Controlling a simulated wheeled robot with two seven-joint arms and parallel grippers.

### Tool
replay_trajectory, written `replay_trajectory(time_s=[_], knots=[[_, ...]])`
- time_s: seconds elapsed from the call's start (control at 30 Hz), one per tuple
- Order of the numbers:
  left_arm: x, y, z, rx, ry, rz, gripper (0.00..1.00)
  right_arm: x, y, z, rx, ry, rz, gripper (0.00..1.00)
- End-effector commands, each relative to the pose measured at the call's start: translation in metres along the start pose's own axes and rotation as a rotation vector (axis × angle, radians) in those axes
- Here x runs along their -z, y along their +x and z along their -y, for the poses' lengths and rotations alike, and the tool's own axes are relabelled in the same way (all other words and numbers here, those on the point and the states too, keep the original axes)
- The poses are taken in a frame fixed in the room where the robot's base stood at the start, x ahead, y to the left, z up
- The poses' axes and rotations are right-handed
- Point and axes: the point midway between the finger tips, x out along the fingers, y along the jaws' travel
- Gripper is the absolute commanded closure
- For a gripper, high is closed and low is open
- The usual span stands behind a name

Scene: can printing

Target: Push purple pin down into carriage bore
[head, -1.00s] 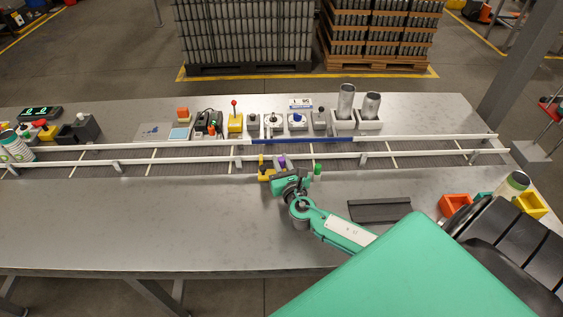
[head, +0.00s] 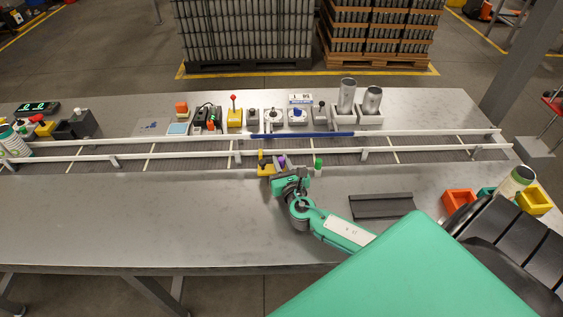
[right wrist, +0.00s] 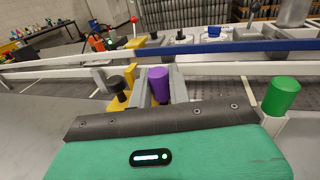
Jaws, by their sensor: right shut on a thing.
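The purple pin (right wrist: 159,86) stands upright between the two grey fingers of my right gripper in the right wrist view. Its top also shows in the head view (head: 281,160). My right gripper (head: 285,172) is shut on the pin, at the near rail of the conveyor. The yellow carriage (head: 264,169) is beside the gripper on its left, with a dark knob (right wrist: 118,85) on it. The bore and the pin's lower end are hidden behind the gripper body, so I cannot tell how deep the pin sits. My left gripper is not in view.
A green-capped post (head: 318,164) stands close on the gripper's right. White rails (head: 190,143) run along the conveyor behind. A dark grey tray (head: 381,206) lies to the right, with orange (head: 458,200) and yellow bins beyond. The table's left front is clear.

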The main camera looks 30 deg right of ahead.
Motion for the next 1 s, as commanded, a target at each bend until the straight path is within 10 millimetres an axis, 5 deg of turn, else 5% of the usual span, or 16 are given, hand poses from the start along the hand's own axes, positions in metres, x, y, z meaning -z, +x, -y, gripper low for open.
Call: replay_trajectory(time_s=[0.33,0.37,0.47,0.8,1.0], knots=[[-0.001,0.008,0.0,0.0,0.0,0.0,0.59,0.01,0.0,0.0,0.0,0.0,0.0,1.0],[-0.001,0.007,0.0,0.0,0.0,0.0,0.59,0.009,0.0,0.0,0.0,0.0,0.0,0.75],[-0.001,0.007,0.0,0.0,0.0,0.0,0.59,0.008,0.0,0.0,0.0,0.0,0.0,0.56],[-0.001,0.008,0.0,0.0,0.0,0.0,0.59,0.009,-0.002,0.0,-0.001,0.0,-0.001,0.56],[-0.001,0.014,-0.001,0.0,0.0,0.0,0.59,0.011,-0.024,0.0,-0.001,0.0,-0.002,0.56]])
